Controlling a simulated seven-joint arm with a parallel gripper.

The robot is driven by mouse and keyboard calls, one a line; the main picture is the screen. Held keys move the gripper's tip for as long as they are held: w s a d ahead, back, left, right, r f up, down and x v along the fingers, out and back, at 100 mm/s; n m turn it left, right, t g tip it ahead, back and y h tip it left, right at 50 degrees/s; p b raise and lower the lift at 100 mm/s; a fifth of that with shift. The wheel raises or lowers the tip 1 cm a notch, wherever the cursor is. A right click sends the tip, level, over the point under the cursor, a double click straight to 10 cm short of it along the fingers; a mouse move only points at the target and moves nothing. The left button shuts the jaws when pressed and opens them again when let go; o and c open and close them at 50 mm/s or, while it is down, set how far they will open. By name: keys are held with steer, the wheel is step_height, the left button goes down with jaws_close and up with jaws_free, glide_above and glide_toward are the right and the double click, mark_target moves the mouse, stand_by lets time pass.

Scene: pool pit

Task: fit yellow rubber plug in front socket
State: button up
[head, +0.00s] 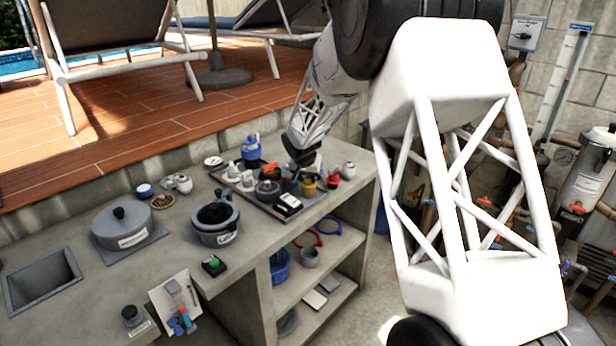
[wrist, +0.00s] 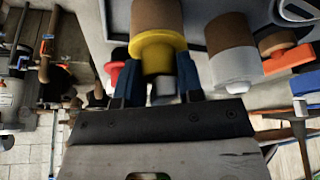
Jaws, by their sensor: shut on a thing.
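The yellow rubber plug (wrist: 158,46), with a brown cylindrical part, sits between the blue fingers of my gripper (wrist: 154,70) in the wrist view. My gripper is shut on it. In the head view my gripper (head: 304,163) is small and dark, low over the tray (head: 262,207) on the counter, with a yellow piece (head: 309,189) just below it. I cannot tell whether the plug is clear of the tray. I cannot make out which spot is the front socket.
In the wrist view a white plug (wrist: 234,66) and an orange plug (wrist: 288,58) stand to the right; a red one (wrist: 117,72) is at the left. A black-and-white box (head: 288,205) and a blue container (head: 251,147) are close by. A pot (head: 215,218) stands left of the tray.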

steer(key=o, duration=1.2)
steer(key=shift+r, duration=0.25)
steer(key=shift+r, duration=2.2)
steer(key=shift+r, duration=0.15)
steer(key=shift+r, duration=1.9)
